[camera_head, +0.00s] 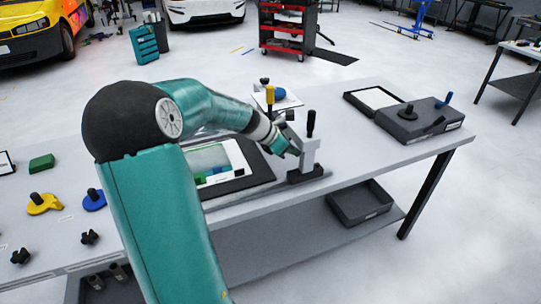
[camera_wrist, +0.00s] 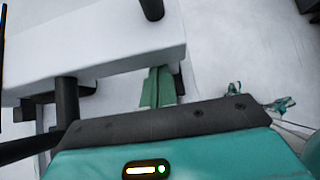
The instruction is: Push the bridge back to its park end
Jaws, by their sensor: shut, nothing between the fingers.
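The bridge (camera_head: 309,157) is a light grey upright with a black knob on top and a dark foot, at the right end of the dark framed bed (camera_head: 262,172) on the bench. In the wrist view its pale beam (camera_wrist: 110,45) crosses the upper left, with black posts on it. My gripper (camera_head: 292,151) is at the left side of the bridge, close to the upright. Its green fingers (camera_wrist: 159,88) are together and empty, near the beam's lower edge. Whether they touch the bridge I cannot tell. My arm hides part of the bed and the bridge's far portion.
A dark case (camera_head: 420,118) with knobs and a framed tray (camera_head: 374,98) lie at the bench's right end. A yellow clamp (camera_head: 44,204), blue clamp (camera_head: 95,201) and green block (camera_head: 41,163) lie at left. A dark bin (camera_head: 360,203) sits on the lower shelf.

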